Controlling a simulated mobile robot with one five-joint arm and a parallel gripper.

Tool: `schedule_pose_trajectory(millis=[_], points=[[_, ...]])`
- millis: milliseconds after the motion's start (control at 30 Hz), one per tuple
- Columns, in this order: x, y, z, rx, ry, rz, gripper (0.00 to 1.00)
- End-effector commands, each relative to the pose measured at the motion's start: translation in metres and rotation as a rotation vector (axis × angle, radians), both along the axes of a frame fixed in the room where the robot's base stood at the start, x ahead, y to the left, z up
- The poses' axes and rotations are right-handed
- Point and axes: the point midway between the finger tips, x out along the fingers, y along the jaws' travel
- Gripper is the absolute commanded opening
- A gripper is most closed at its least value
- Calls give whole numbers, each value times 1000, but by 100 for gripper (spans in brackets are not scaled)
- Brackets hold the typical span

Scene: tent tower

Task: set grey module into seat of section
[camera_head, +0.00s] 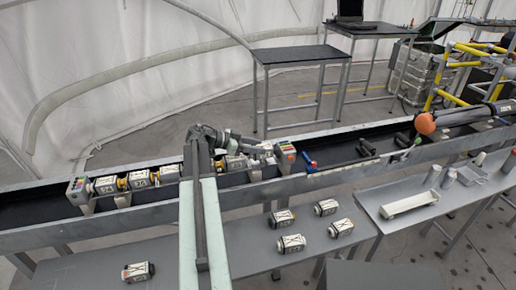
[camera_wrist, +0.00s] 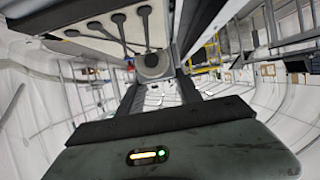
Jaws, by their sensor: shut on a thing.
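The section is a long grey trough (camera_head: 330,178) running across the head view, with a row of white-and-black modules (camera_head: 140,179) seated in its left half. My gripper (camera_head: 214,140) is over the trough near the middle, at the far end of my pale arm. It is shut on the grey module (camera_head: 236,162), which is low in the trough and partly hidden by the arm and gripper. I cannot tell whether it touches the seat below. In the wrist view, a dark grey-green panel with a yellow and a green light fills the bottom; the fingertips are not clear there.
End blocks with coloured squares (camera_head: 77,190) and (camera_head: 285,156) bound the row. Several loose modules (camera_head: 291,243) lie on the grey bench (camera_head: 255,258) in front. Black tables (camera_head: 300,54) stand behind.

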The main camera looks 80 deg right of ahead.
Motion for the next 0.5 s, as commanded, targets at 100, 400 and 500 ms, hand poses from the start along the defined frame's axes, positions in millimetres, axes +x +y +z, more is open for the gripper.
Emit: schedule_pose_trajectory(millis=[100,400,500], points=[[-2,-1,-4,0,1,-3,0],[-5,-1,-13,2,2,-6,0],[-5,0,-13,5,0,-7,44]])
